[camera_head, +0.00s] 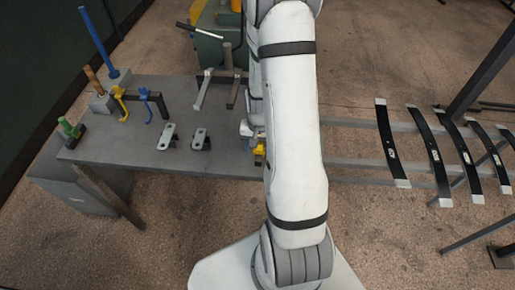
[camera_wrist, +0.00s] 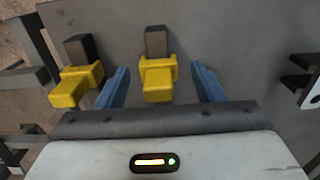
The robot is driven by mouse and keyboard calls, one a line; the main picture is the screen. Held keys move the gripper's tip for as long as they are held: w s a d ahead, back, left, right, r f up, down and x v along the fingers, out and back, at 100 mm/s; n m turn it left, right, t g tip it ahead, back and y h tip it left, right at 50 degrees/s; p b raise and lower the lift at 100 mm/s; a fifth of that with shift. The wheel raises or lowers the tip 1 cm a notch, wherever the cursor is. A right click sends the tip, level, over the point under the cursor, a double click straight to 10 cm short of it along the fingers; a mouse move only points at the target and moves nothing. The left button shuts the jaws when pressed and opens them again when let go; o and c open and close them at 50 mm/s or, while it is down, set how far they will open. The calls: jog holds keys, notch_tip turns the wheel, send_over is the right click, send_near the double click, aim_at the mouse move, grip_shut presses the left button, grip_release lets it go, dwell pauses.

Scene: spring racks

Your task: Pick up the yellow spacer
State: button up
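Two yellow spacers show in the wrist view, each fitted against a dark upright block on the grey table. One yellow spacer (camera_wrist: 158,80) lies between the two blue fingers of my gripper (camera_wrist: 160,86). The fingers are apart, with a gap on each side of the spacer. The other yellow spacer (camera_wrist: 76,87) is to the left, outside the left finger. In the head view a bit of yellow spacer (camera_head: 259,150) shows beside my arm, which hides most of the gripper and the other spacer.
The grey table (camera_head: 190,95) holds two metal brackets (camera_head: 167,137), a blue rod (camera_head: 97,40) and yellow and blue hooks (camera_head: 120,102) to the left. A rack with several black leaf springs (camera_head: 427,150) stands at the right. The table between hooks and brackets is partly clear.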

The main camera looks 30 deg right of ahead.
jog(key=c, duration=0.8)
jog(key=shift+r, duration=0.1)
jog(key=shift+c, duration=0.2)
